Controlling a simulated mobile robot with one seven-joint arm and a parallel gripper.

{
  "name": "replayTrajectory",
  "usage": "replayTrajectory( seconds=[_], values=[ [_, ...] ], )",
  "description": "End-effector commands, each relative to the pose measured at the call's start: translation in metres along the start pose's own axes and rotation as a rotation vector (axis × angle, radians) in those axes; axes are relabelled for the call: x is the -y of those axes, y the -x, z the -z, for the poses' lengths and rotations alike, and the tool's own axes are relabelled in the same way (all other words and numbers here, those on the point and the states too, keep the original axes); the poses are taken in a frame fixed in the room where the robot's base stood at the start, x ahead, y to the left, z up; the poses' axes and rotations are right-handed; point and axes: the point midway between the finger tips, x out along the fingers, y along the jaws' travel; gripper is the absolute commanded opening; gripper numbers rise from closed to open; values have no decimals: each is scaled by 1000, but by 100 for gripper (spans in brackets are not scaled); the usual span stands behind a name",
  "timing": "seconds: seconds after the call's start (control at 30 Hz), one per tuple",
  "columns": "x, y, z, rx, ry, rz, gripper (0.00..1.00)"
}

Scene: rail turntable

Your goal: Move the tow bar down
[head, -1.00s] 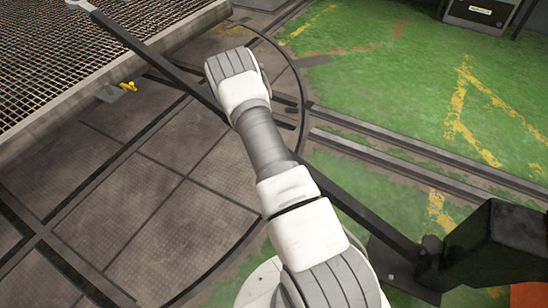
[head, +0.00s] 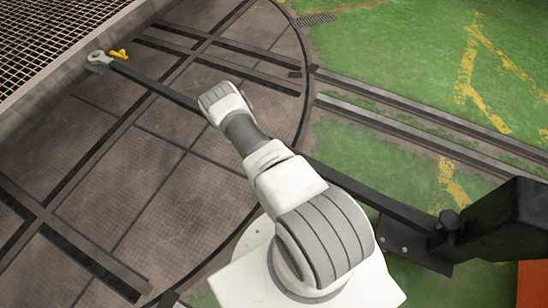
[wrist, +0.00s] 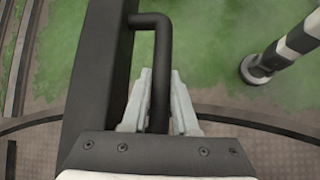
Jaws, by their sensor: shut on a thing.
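The tow bar (head: 375,208) is a long dark bar running from a black bracket (head: 500,222) at lower right to a grey ring end at upper left. The ring end (head: 97,57) overlaps a grey plate beside a small yellow piece (head: 119,54), by the mesh-topped deck; I cannot tell whether they touch. In the wrist view the bar (wrist: 95,70) runs along the left, with a dark bent handle (wrist: 159,60) on its side. My gripper (wrist: 160,80) is shut on this handle, a pale finger on each side. In the head view my arm hides the gripper.
The mesh-topped deck (head: 50,40) fills the upper left. Round turntable plates with dark rails (head: 170,180) lie below the bar. Green floor (head: 400,50) is open at upper right. A black-and-white striped post (wrist: 285,48) stands right of my gripper in the wrist view.

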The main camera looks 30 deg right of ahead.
Motion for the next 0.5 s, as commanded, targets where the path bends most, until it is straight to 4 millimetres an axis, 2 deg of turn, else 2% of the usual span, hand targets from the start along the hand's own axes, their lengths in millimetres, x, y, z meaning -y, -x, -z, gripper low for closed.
replayTrajectory(
  seconds=[0.2, 0.5],
  values=[
    [6, -10, 2, 16, 2, -2, 0],
    [6, -12, 2, 18, 2, -2, 0]
  ],
)
